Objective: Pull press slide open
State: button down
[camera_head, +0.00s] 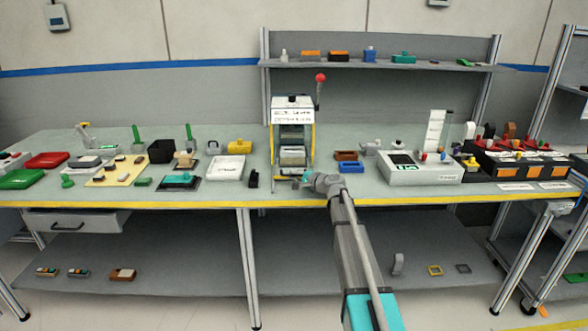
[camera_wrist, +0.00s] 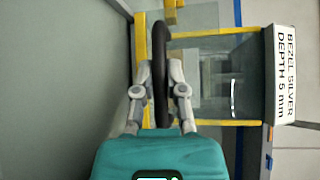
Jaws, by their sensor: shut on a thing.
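The press (camera_head: 293,104) stands near the middle of the table, with yellow side posts, a white labelled top and a red-knobbed lever (camera_head: 320,79). My gripper (camera_head: 308,180) is at its front foot, low over the table's front edge. In the wrist view, my gripper (camera_wrist: 161,88) has its two fingers closed on either side of a dark upright handle (camera_wrist: 160,50), which appears to be the slide's handle. The press's yellow frame (camera_wrist: 228,123) and its label (camera_wrist: 285,75) show beyond it, turned sideways. Most of the slide is hidden.
Left of the press are a white tray (camera_head: 226,168) and a small black piece (camera_head: 253,179). To its right are a brown tray (camera_head: 347,156), a blue tray (camera_head: 350,167) and a white device (camera_head: 418,174). A shelf (camera_head: 430,68) runs behind.

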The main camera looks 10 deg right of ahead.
jog(key=s+a, duration=0.1)
jog(key=s, duration=0.8)
jog(key=shift+a, duration=0.25)
jog(key=shift+s, duration=0.1)
jog(key=c, duration=0.7)
grip_release()
jog(key=shift+s, duration=0.1)
